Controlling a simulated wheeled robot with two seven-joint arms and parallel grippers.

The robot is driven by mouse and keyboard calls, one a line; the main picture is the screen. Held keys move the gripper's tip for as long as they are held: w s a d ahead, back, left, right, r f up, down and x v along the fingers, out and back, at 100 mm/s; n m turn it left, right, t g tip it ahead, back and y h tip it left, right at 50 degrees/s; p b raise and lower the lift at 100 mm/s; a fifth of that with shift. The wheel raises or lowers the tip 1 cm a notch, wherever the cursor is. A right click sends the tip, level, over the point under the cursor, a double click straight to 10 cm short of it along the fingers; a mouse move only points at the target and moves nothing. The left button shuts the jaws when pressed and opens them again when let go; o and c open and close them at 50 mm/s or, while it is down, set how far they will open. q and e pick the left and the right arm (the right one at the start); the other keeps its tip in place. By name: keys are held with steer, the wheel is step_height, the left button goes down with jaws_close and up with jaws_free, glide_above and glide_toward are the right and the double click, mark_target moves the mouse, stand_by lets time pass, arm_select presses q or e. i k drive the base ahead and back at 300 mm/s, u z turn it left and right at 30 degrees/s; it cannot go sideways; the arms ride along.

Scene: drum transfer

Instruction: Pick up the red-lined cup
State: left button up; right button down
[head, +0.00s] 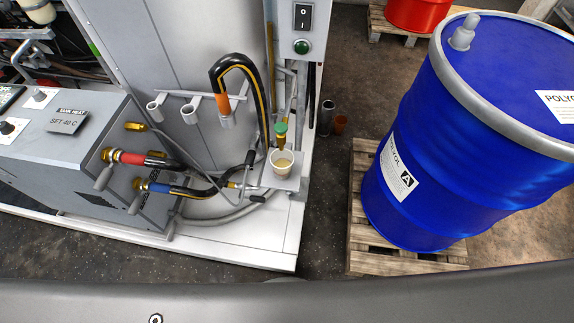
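A green-topped brass fitting (281,134) sits directly above and behind the cup. Neither of my grippers is in view.
A blue drum (440,150) stands on a wooden pallet (362,215) at the right. A red drum (417,12) is behind. Dark floor lies between machine and pallet.

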mark_target(282, 161)
steer(key=u, duration=1.55)
steer(key=k, duration=1.3)
steer(key=z, duration=2)
steer(key=i, duration=0.5)
steer(key=u, duration=0.05)
